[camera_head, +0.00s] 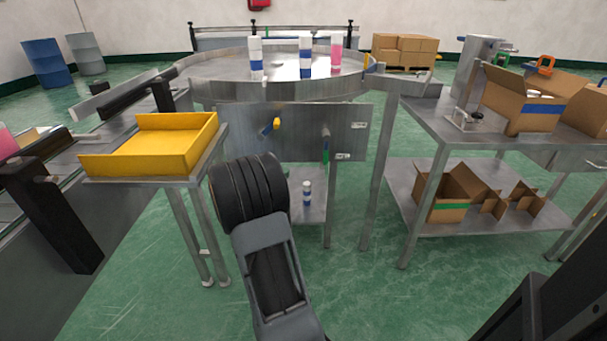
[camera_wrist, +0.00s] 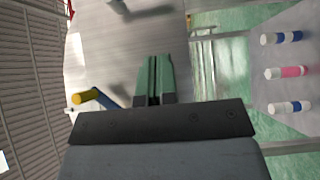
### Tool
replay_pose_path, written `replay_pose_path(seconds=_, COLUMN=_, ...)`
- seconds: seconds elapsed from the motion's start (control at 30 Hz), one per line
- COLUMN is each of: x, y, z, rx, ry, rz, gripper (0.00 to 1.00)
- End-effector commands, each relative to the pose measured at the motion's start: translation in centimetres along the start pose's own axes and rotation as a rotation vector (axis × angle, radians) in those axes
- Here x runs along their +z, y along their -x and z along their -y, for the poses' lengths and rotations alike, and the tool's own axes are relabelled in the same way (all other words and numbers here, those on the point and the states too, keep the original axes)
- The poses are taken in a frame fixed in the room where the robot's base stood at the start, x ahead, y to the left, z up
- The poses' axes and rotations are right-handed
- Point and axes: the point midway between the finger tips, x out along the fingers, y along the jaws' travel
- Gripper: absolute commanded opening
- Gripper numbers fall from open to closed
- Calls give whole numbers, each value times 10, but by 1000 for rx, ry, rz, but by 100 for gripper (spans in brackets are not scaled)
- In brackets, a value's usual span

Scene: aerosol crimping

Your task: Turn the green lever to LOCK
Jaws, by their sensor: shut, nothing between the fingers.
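The green lever (camera_head: 325,150) hangs down on the right part of the metal panel (camera_head: 300,145) under the round table. In the wrist view, a small greenish part at the top edge looks like this lever, mostly cut off. My gripper (camera_wrist: 154,60) shows in the wrist view with its two pale green fingers together and empty. It is apart from the levers, in front of the panel. In the head view my dark wrist hides the fingers. White labels (camera_head: 343,156) sit beside the green lever; their text is too small to read.
A yellow tray (camera_head: 150,163) is left; a workbench (camera_head: 425,118) is right.

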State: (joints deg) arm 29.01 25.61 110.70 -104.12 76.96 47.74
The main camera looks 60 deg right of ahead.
Motion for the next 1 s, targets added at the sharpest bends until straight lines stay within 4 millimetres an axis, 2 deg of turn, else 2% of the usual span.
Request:
replay_pose_path(seconds=0.17, x=-3, y=-20, z=4, rx=-2, ry=-5, rz=-4, gripper=0)
replay_pose_path(seconds=0.6, x=-3, y=-99, z=4, rx=-1, ry=-4, rz=-4, gripper=0)
replay_pose_path(seconds=0.8, x=14, y=-117, z=4, rx=-1, ry=-3, rz=-6, gripper=0)
replay_pose_path(seconds=1.0, x=22, y=-125, z=3, rx=-1, ry=-4, rz=-7, gripper=0)
